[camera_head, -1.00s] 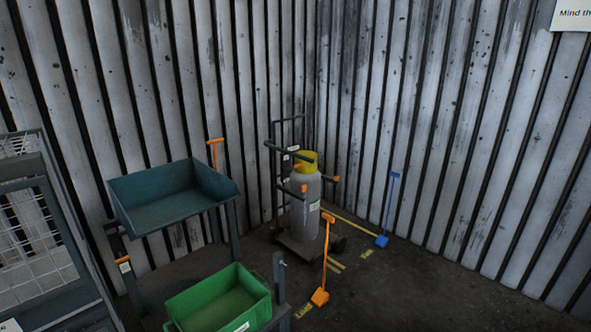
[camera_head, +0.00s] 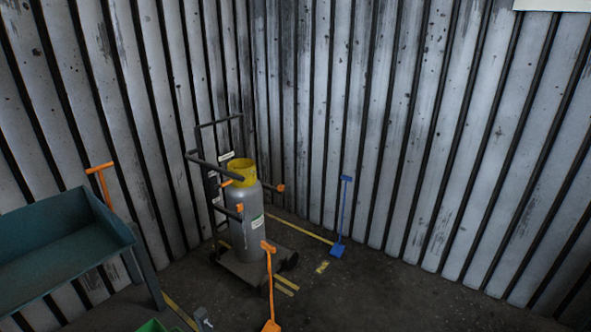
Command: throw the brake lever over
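I cannot tell for certain which part is the brake lever. A hand trolley (camera_head: 214,190) with a grey, yellow-topped cylinder (camera_head: 246,212) stands in the corner. Small orange-tipped parts show on it, one at its front (camera_head: 240,207) and one at its right (camera_head: 281,188). An upright orange T-handled bar (camera_head: 269,280) stands in front of the trolley, its foot near the bottom edge. Another orange T-handle (camera_head: 99,168) rises behind the bin at left. Neither of my grippers is in view.
A teal bin (camera_head: 60,250) on legs is at left. A green bin (camera_head: 152,326) barely shows at the bottom edge. A blue T-handled tool (camera_head: 342,215) stands by the right wall. Yellow lines (camera_head: 300,228) mark the floor. The floor at right (camera_head: 400,290) is clear.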

